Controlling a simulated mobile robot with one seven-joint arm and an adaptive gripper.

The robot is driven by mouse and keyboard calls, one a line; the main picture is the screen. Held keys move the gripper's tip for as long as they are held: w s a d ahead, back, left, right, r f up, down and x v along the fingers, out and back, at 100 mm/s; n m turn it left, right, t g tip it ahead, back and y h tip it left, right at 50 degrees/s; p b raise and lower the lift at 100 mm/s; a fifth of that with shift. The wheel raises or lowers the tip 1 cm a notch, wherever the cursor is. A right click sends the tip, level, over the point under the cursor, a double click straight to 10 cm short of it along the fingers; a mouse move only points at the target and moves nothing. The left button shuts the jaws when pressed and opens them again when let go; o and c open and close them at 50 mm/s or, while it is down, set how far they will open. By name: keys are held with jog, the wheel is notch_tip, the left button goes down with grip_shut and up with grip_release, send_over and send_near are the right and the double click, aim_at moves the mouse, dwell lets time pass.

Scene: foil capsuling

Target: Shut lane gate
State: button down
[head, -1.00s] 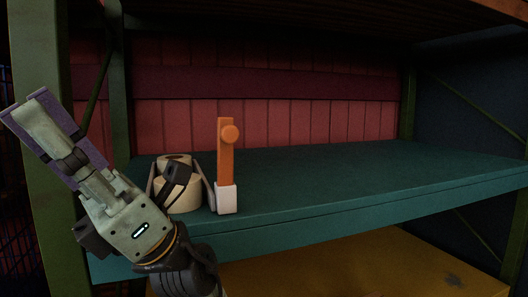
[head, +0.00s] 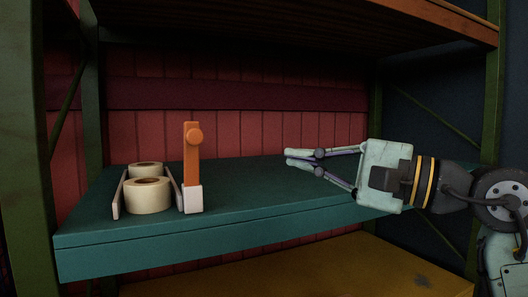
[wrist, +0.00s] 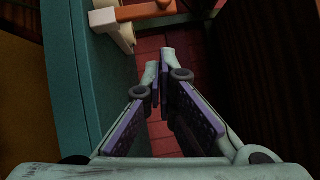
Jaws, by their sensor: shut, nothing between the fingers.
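The lane gate is an orange bar (head: 192,155) with a round knob, standing upright on a white block (head: 193,199) at the right front of the lane. The lane has a left rail (head: 117,196) and a right rail (head: 175,187). Its front is open, with no bar across it. My gripper (head: 287,157) is shut and empty, to the right of the orange bar and apart from it, pointing left. In the wrist view, the orange bar (wrist: 146,11) and white block (wrist: 104,17) are at the top edge, beyond my gripper (wrist: 160,72).
Two cream tape rolls, a front one (head: 147,195) and a back one (head: 146,169), sit in the lane. The teal shelf (head: 260,200) is clear right of the gate. A wooden shelf (head: 330,18) is overhead, and green posts (head: 28,150) stand at the sides.

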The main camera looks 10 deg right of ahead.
jog(key=p, duration=0.2)
send_near(193, 164)
jog(key=w+d+r, duration=0.2)
jog(key=w+r, duration=0.2)
jog(key=a, duration=0.2)
jog(key=a+p, duration=0.1)
jog(key=a, duration=0.1)
jog(key=shift+s+r+p, duration=0.2)
jog(key=shift+p, duration=0.1)
jog(key=shift+r, duration=0.1)
jog(key=shift+s+a+r+n, duration=0.1)
jog(key=shift+a+n, duration=0.2)
